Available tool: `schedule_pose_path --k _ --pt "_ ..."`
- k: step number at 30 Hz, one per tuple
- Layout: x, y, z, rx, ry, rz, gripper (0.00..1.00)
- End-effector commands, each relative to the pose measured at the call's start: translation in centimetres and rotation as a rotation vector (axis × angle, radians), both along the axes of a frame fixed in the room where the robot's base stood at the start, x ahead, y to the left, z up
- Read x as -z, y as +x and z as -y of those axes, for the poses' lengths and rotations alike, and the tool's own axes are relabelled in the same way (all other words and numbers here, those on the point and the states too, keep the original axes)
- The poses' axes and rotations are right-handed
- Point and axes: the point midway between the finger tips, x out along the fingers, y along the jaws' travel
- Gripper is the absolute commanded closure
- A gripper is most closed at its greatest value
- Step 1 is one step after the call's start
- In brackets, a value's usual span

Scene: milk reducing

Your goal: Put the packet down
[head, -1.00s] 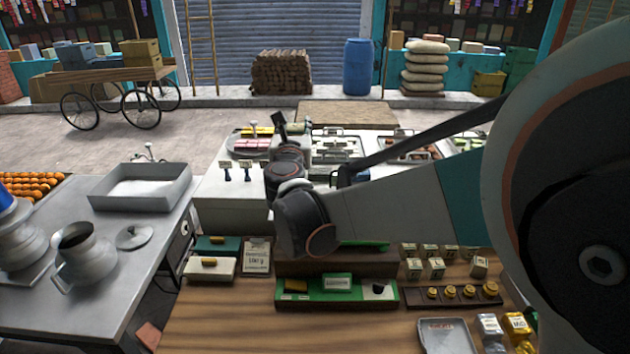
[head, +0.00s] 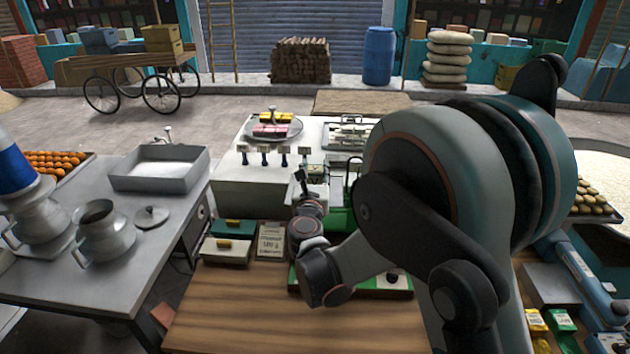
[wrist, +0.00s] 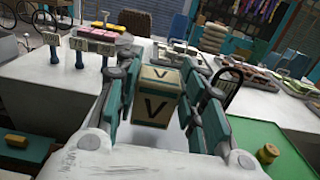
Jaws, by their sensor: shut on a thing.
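The packet (wrist: 153,97) is a small tan block with a dark V on its faces. In the wrist view it sits between the teal pads of my gripper (wrist: 162,75), which is shut on it. The white counter (wrist: 52,95) lies behind and around it. I cannot tell whether the packet's underside touches anything. In the head view my gripper (head: 306,187) is in front of the white counter (head: 235,188), and the packet is too small there to make out clearly.
A pink-and-yellow sweets tray (head: 273,130) and a wire-edged tray (head: 350,133) stand at the counter's back. Small label stands (head: 264,157) line its left. A green surface with a brass weight (wrist: 267,153) is at right. Wooden tabletop (head: 240,310) is clear in front.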

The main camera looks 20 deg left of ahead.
Motion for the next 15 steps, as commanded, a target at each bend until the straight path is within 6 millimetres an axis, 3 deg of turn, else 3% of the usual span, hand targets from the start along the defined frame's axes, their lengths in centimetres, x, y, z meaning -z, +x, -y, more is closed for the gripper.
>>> schedule_pose_path --k 5,15 --pt "2.5 0.0 0.0 0.0 0.0 0.0 0.88" --pt "2.8 0.0 0.0 0.0 0.0 0.0 0.88"
